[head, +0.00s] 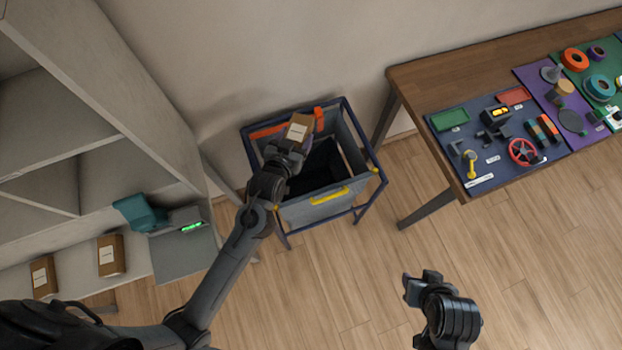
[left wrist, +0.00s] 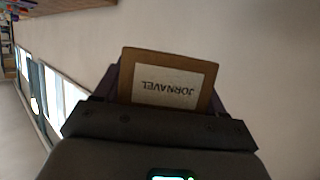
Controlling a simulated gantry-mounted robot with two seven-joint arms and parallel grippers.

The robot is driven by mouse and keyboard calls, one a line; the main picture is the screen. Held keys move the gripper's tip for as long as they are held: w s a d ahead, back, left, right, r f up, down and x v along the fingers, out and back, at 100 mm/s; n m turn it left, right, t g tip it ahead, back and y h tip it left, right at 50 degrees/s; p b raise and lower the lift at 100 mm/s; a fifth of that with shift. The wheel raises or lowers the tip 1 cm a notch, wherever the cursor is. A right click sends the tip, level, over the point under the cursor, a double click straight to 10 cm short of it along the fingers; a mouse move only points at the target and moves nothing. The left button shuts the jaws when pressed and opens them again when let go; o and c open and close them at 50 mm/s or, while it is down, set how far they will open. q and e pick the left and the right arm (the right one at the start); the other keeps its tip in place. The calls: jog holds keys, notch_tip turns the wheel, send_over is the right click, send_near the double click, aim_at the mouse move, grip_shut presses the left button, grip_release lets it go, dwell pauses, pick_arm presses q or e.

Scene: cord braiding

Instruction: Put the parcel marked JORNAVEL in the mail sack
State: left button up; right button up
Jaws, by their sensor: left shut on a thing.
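A small brown parcel (head: 298,130) with a white label is in my left gripper (head: 288,147). In the left wrist view the label on the parcel (left wrist: 168,82) reads JORNAVEL, upside down. My left gripper is shut on it and holds it over the back part of the mail sack (head: 312,209), a grey sack hung in a dark blue frame with a dark open mouth. My right gripper (head: 421,280) is away from the sack, above the floor at the lower right; I cannot tell whether its fingers are apart.
Two more brown parcels, one at the shelf's (head: 75,275) left end (head: 43,276) and one beside it (head: 111,255), stand near a teal device (head: 140,213). A wooden table (head: 436,78) with mats and tools is at the right. Bare floor lies in front of the sack.

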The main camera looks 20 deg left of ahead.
pick_arm(q)
jog(key=w+f+b, duration=0.3)
jog(key=f+b, duration=0.4)
jog(key=f, duration=0.4)
jog(key=w+f+b, duration=0.3)
jog(key=f+b, duration=0.5)
jog(key=f, duration=0.3)
jog(key=shift+m+h, duration=0.3)
jog(key=shift+h, duration=0.1)
jog(key=shift+w, duration=0.1)
jog(key=o, duration=1.1)
jog(key=shift+o, duration=0.2)
